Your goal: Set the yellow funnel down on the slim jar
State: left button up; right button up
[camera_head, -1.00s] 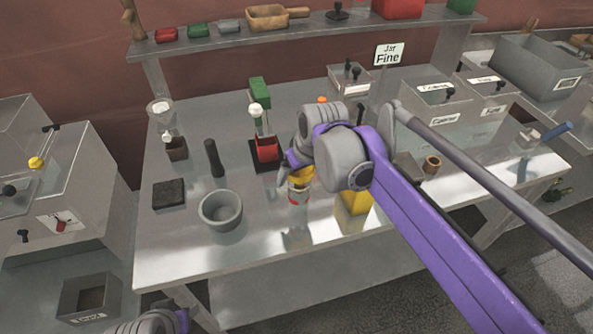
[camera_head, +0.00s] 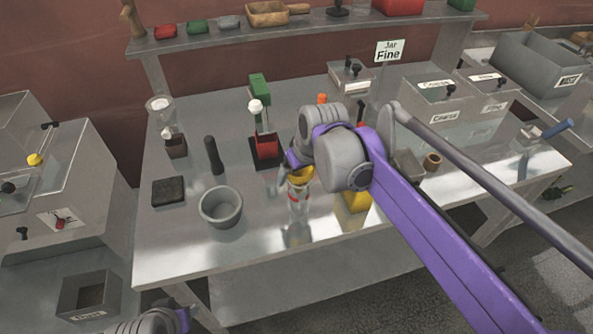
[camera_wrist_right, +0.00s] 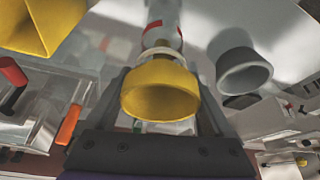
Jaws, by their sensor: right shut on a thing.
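The yellow funnel (camera_wrist_right: 160,88) is between the fingers of my right gripper (camera_wrist_right: 161,98), which is shut on it. In the head view the funnel (camera_head: 301,176) shows beside my right wrist, partly hidden by it. The slim jar (camera_head: 298,196), clear with red marks, stands upright on the table directly below the funnel. In the wrist view the jar (camera_wrist_right: 163,32) lies in line behind the funnel. The funnel hides the jar's mouth, so I cannot tell whether they touch. Only a part of my left arm shows at the bottom left; its gripper is out of view.
A grey bowl (camera_head: 221,208) stands left of the jar and a yellow square container (camera_head: 354,212) stands close on the right. A red container on a stand (camera_head: 266,147) is behind. The table front is clear.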

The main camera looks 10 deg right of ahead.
dwell(0.4)
jog(key=o, duration=1.1)
